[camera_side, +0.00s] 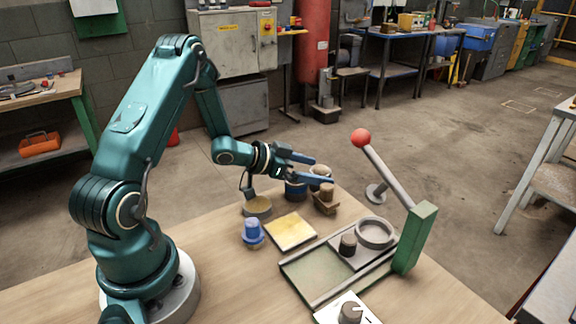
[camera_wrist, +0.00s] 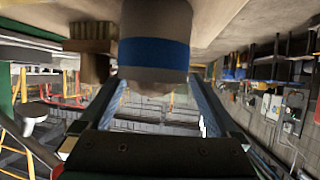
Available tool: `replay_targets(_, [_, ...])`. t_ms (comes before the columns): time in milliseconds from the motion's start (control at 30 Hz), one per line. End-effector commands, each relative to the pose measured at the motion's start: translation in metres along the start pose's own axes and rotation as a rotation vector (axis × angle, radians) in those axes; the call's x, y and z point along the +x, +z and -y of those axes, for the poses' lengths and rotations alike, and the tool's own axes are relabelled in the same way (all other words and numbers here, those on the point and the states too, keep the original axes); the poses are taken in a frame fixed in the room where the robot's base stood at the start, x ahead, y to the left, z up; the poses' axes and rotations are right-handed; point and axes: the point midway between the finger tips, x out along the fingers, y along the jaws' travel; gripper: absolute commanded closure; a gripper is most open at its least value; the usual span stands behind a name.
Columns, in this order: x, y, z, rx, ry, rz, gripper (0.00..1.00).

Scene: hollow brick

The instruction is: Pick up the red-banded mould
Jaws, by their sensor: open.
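My gripper (camera_side: 322,170) is open, low over the far edge of the table, with its two fingers apart. A cylindrical mould with a blue band (camera_side: 296,190) stands beneath it. In the wrist view, which is upside down, a mould with a blue band (camera_wrist: 154,52) fills the upper middle, in line with the gap between my open fingers (camera_wrist: 160,92). I cannot tell whether the fingers touch it. Another mould (camera_side: 321,172) is partly hidden behind the fingers, and its band colour is unclear. I see no clearly red band in either view.
A brown wooden block piece (camera_side: 326,199) stands beside the moulds. A green lever press (camera_side: 414,238) with a red knob (camera_side: 361,138) stands right.

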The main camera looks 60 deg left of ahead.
Motion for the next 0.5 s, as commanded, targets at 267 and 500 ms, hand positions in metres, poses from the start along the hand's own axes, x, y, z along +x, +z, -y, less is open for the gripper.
replay_targets(267, [0.0055, -0.0001, -0.0002, 0.000, -0.001, 0.000, 0.03])
replay_targets(500, [0.0053, -0.0001, -0.0001, 0.000, -0.001, 0.000, 0.72])
